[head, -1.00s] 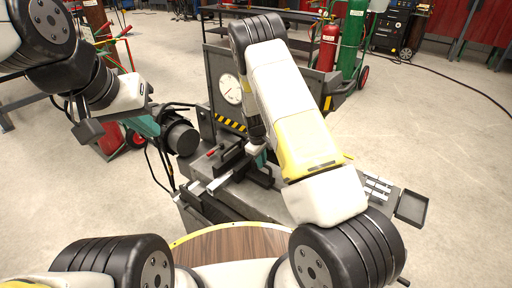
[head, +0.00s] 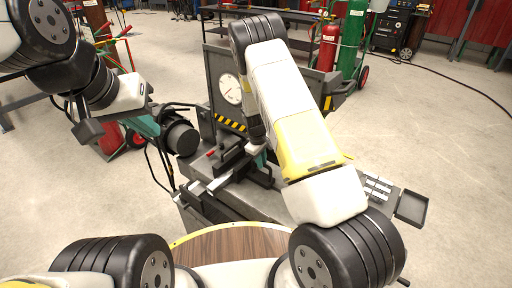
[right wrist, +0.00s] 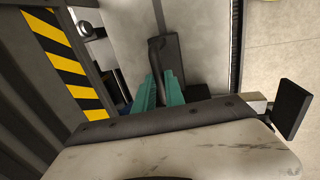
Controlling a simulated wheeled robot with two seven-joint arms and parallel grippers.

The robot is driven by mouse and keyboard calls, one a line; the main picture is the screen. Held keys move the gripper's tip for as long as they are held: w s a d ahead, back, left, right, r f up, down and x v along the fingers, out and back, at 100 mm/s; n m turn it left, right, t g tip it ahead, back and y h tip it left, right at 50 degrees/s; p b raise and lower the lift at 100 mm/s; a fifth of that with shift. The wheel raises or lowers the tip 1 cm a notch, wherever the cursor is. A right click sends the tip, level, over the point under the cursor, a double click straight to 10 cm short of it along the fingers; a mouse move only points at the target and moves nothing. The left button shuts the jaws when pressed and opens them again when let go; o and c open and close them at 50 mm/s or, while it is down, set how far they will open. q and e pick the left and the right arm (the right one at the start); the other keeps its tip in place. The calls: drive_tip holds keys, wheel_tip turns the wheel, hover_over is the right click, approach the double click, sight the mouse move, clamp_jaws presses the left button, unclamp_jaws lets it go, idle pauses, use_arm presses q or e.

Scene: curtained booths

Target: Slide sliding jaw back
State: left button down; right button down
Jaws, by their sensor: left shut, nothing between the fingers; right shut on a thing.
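The machine's vise shows in the head view as dark jaw blocks on a grey bed, with a bright metal bar at its left. My right gripper (head: 260,158) reaches down at the vise from above, partly hidden by my own arm. In the right wrist view its teal fingers (right wrist: 159,90) are shut on a dark upright part of the sliding jaw (right wrist: 165,52), which sits on the pale bed. My left gripper (head: 90,130) is shut and empty, left of the machine and apart from the vise.
A black motor (head: 181,138) stands left of the vise. A plate with a round dial (head: 230,89) and a yellow-black striped strip (right wrist: 66,62) rise behind it. A small dark tray (head: 411,207) juts out at the right. Open floor surrounds the machine.

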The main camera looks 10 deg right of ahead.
idle(0.3)
drive_tip(key=s+d, duration=0.6)
drive_tip(key=shift+s+d, duration=0.2)
drive_tip(key=shift+d, duration=0.05)
drive_tip(key=c, duration=1.4)
unclamp_jaws()
drive_tip(key=shift+a+r, duration=0.1)
drive_tip(key=shift+r, duration=0.05)
wheel_tip(320, 180, up, 7)
drive_tip(key=s+a, duration=0.1)
drive_tip(key=shift+r, duration=0.2)
